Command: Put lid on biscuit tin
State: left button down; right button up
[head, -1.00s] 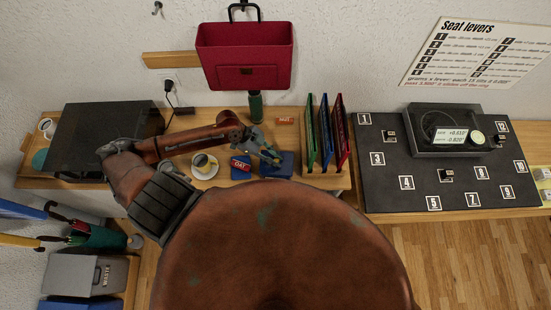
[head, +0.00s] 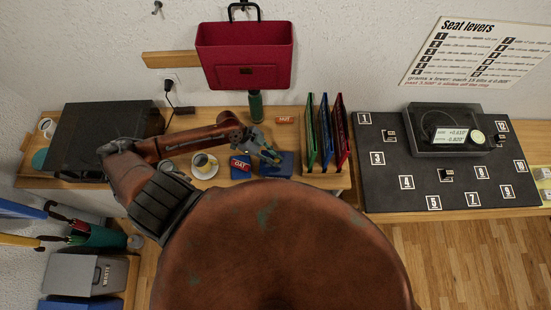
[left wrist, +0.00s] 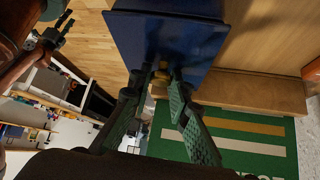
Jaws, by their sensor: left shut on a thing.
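My left gripper (head: 270,156) reaches over the desk from the left. In the left wrist view its green fingers (left wrist: 163,78) are shut on a small yellowish knob of a dark blue panel, which I take to be the tin lid (left wrist: 185,35). In the head view blue surfaces (head: 283,168) show under and beside the fingers; I cannot tell lid from tin there, or whether they touch. A blue box with a red OAT label (head: 240,166) stands just left of the fingers. A dark jaw-like part, likely my right gripper (left wrist: 52,38), shows at the left wrist view's upper left; its jaws are unclear.
A cup on a saucer (head: 204,166) stands left of the blue box. Upright coloured folders (head: 325,135) stand close on the right. A green bottle (head: 255,106) and a red NUT label (head: 286,120) are behind. A black mat with numbers (head: 390,170) covers the desk's right.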

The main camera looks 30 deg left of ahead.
dwell(0.6)
pick_arm(q)
jog(key=c, duration=1.7)
grip_release()
jog(key=shift+c, duration=0.2)
jog(key=o, duration=0.5)
